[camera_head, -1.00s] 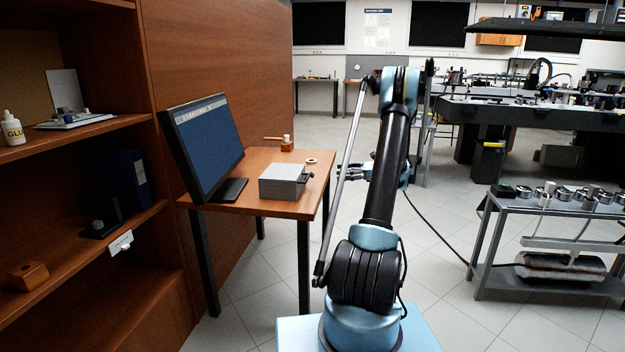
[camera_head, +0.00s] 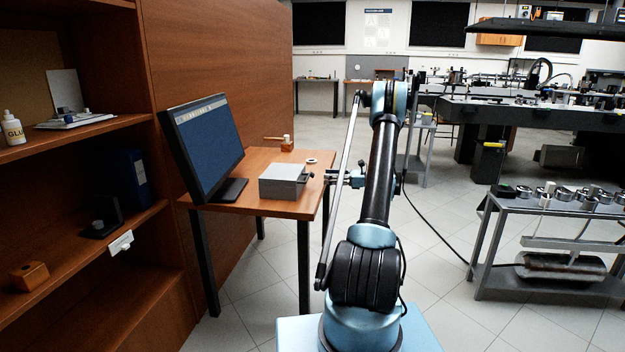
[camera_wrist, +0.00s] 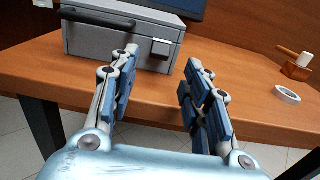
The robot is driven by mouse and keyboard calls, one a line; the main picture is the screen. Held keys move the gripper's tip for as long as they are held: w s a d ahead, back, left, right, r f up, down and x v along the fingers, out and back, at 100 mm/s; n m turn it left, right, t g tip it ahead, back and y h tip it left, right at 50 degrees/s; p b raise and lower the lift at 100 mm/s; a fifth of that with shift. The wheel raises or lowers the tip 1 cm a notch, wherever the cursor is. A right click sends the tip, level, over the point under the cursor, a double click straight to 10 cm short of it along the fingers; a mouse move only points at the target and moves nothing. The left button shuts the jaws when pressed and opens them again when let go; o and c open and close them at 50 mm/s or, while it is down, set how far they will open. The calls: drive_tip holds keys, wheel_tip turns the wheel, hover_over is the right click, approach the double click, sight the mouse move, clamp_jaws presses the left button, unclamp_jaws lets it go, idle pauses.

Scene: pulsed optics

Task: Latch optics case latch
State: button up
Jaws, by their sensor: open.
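The optics case (camera_head: 283,181) is a grey box on the wooden table, with its lid down. In the wrist view the case (camera_wrist: 112,44) shows a dark handle bar (camera_wrist: 95,17) and, at the right of its near face, a small light grey latch plate (camera_wrist: 159,48) with a dark edge. I cannot tell whether the latch is fastened. My gripper (camera_wrist: 162,60) is open and empty, its fingers spread either side of the latch in the picture, apparently short of the case. In the head view my gripper (camera_head: 333,177) is just right of the table's edge.
A monitor (camera_head: 205,145) stands left of the case on the table (camera_head: 256,206). A tape roll (camera_wrist: 287,94) and a wooden block with a brush-like tool (camera_wrist: 297,68) lie to the right in the wrist view. A shelf (camera_head: 70,235) fills the left side.

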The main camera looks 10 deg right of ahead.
sight(313, 174)
drive_tip(key=x, duration=0.8)
drive_tip(key=shift+a, duration=0.2)
clamp_jaws()
